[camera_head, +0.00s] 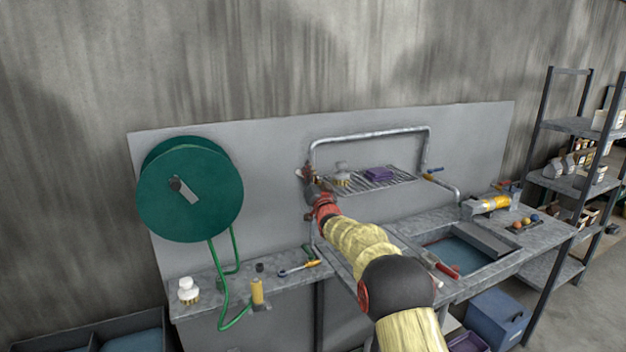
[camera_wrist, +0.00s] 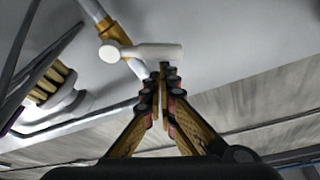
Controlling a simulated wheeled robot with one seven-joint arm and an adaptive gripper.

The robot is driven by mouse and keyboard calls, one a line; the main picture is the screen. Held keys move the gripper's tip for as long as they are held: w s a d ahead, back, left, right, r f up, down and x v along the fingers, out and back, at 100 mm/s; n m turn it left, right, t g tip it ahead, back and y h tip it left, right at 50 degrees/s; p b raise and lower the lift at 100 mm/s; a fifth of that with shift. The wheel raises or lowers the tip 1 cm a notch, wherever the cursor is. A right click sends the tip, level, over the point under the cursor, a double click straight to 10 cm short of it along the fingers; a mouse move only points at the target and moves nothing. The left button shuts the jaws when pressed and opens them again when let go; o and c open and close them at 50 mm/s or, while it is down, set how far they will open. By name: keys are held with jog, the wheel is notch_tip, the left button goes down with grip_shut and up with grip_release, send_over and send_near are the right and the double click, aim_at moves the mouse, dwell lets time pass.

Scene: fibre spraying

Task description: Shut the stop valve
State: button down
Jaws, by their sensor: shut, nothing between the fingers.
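The stop valve shows in the wrist view as a brass body (camera_wrist: 113,30) on a white pipe, with a pale T-shaped handle (camera_wrist: 148,52). My gripper (camera_wrist: 161,72) is shut and empty, its fingertips close together right at the handle's lower edge. I cannot tell whether they touch it. In the head view my gripper (camera_head: 311,185) is at the left upright of the pipe frame (camera_head: 370,134), where the arm's end overlaps the valve area and largely hides it.
A wire rack (camera_head: 378,181) beside my gripper holds a white-topped bottle (camera_head: 342,168) and a purple block (camera_head: 380,173). A green hose reel (camera_head: 190,190) hangs at left. A sink basin (camera_head: 465,252) lies to the right. The back panel is close behind the pipe.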

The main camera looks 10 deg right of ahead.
aim_at(301, 173)
jog(key=n+y+b, duration=0.1)
jog(key=n, duration=0.1)
jog(key=a+f+n+y+b, duration=0.1)
jog(key=a+f+n, duration=0.1)
jog(key=n, duration=0.1)
jog(key=shift+s+f+n+y+b, duration=0.15)
jog(key=shift+s+n+y+b, duration=0.15)
jog(key=shift+y+b, duration=0.1)
jog(key=shift+f, duration=0.1)
dwell(0.4)
